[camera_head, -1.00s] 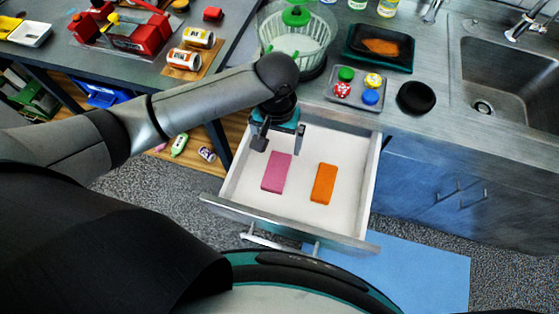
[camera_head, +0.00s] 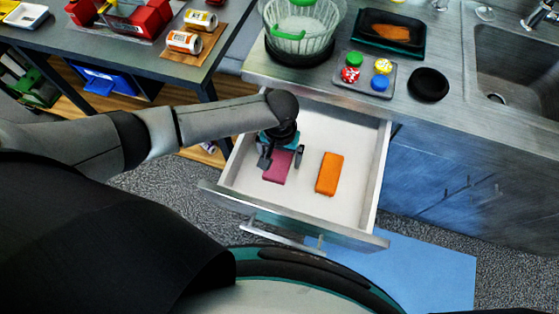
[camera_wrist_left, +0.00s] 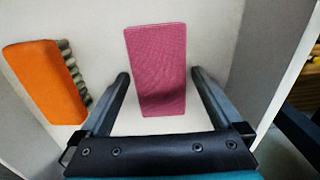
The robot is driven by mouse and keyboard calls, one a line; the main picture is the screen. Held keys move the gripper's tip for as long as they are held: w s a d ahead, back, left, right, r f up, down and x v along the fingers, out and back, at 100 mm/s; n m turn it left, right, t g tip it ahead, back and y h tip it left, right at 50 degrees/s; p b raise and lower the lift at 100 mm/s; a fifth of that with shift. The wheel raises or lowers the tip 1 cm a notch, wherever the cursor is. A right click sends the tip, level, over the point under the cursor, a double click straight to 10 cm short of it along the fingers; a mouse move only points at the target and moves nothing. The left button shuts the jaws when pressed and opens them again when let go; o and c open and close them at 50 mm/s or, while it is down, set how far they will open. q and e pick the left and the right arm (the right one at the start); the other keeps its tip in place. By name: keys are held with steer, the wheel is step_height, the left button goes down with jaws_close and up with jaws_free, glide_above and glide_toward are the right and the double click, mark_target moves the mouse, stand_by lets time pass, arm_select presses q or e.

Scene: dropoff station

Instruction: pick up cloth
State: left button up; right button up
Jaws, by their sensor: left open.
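A pink folded cloth (camera_head: 277,168) lies flat in the open white drawer, partly hidden by my left gripper in the head view. In the left wrist view the pink cloth (camera_wrist_left: 158,68) lies ahead of and partly between the fingers, with a shadow on its near end. My left gripper (camera_head: 282,163) is open and empty above the cloth, inside the drawer's outline; its two fingers also show in the left wrist view (camera_wrist_left: 158,80), one on either side of the cloth. I cannot tell its exact height. My right gripper is not in view.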

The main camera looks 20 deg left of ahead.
arm_select(q)
steer(key=shift+c, duration=0.4)
steer(key=c, duration=1.2)
